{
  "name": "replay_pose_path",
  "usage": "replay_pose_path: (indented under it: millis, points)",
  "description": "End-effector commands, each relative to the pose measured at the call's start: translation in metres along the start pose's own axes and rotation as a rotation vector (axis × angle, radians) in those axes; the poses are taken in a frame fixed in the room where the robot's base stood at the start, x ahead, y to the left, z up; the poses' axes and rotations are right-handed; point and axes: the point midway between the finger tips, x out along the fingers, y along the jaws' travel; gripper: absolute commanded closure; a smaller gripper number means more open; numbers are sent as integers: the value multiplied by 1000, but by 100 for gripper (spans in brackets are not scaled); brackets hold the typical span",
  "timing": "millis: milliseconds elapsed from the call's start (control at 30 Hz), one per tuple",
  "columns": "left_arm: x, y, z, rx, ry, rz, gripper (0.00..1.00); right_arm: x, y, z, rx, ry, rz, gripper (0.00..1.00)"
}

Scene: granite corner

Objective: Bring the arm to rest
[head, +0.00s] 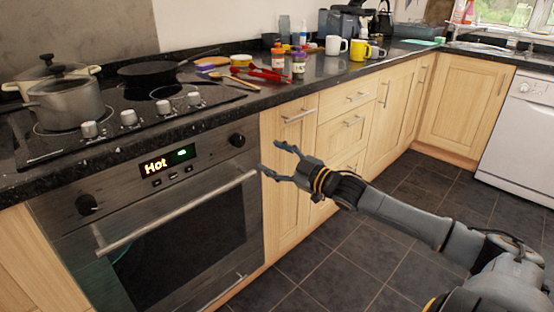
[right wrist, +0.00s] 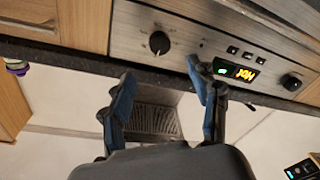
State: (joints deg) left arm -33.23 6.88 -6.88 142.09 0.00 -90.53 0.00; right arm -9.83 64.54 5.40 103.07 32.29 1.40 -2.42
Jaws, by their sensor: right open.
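My right arm (head: 405,215) reaches in from the lower right of the head view, stretched out over the floor. Its gripper (head: 269,157) is open and empty in front of the cabinet, just right of the oven (head: 180,240). In the right wrist view the two blue-grey fingers (right wrist: 160,72) stand apart with nothing between them. The oven panel, with its lit "Hot" display (right wrist: 236,71), shows beyond them, upside down. I cannot tell the exact gap between fingers and oven front. My left gripper is not in view.
The oven handle (head: 180,210) sticks out left of the gripper. Pots (head: 68,102) and a pan (head: 155,71) stand on the hob. Mugs (head: 359,50), bottles and red utensils stand on the dark counter. The tiled floor (head: 345,262) is clear; a white dishwasher (head: 519,135) stands at right.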

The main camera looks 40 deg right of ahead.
Motion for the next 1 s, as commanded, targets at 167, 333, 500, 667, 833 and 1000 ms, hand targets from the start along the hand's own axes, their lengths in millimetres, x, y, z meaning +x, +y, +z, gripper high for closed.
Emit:
replay_pose_path:
  millis: [167,333,500,667,833,1000]
  points:
    - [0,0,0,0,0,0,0,-6,0,0,-1,1,-1,39]
    - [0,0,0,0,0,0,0,-7,0,-1,-1,1,-1,39]
    - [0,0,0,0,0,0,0,-7,0,-1,0,1,-1,39]
    - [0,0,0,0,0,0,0,-7,0,-1,0,1,0,39]
    - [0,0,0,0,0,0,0,-8,-7,5,9,-15,-6,39]
    - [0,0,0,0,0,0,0,-22,-69,42,72,-156,-60,39]
